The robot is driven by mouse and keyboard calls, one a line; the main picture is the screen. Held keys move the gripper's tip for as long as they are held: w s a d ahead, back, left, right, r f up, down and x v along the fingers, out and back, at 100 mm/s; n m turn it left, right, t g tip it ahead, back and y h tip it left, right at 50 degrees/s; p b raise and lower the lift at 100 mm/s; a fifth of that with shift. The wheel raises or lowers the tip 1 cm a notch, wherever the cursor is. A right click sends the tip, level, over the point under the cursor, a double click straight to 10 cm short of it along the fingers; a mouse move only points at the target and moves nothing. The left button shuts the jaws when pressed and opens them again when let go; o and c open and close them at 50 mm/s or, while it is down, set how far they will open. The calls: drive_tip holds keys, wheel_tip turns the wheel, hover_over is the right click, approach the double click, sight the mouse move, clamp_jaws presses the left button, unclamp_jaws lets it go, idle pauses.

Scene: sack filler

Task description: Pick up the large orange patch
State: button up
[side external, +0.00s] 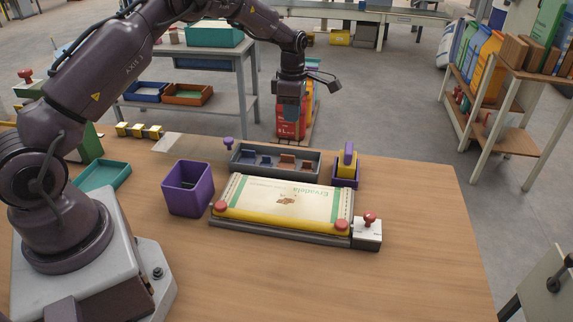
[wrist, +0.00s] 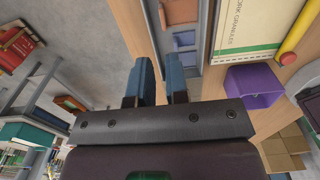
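The grey tray (side external: 275,175) in the side external view holds blue patches (side external: 250,159) at its left and orange-brown patches (side external: 287,161) toward its right. Which orange one is the large one is hard to tell at this size. In the wrist view the tray (wrist: 207,60) shows at the top, with a reddish-brown patch (wrist: 180,11) at the frame edge and blue patches (wrist: 185,39) below it. My gripper (side external: 291,118) hangs above and behind the tray. Its two blue fingers (wrist: 157,72) stand apart with nothing between them.
A cream sack (side external: 285,200) lies on a yellow-edged holder with red knobs in front of the tray. A purple bin (side external: 187,190) stands left, a yellow-and-purple block (side external: 347,165) right. A teal tray (side external: 104,176) lies near my base. The table's right side is clear.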

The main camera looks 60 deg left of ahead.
sight(291, 162)
wheel_tip(291, 162, down, 13)
drive_tip(key=shift+s+r, duration=0.1)
drive_tip(key=shift+r, duration=0.1)
clamp_jaws()
drive_tip(key=shift+r, duration=0.15)
idle(0.3)
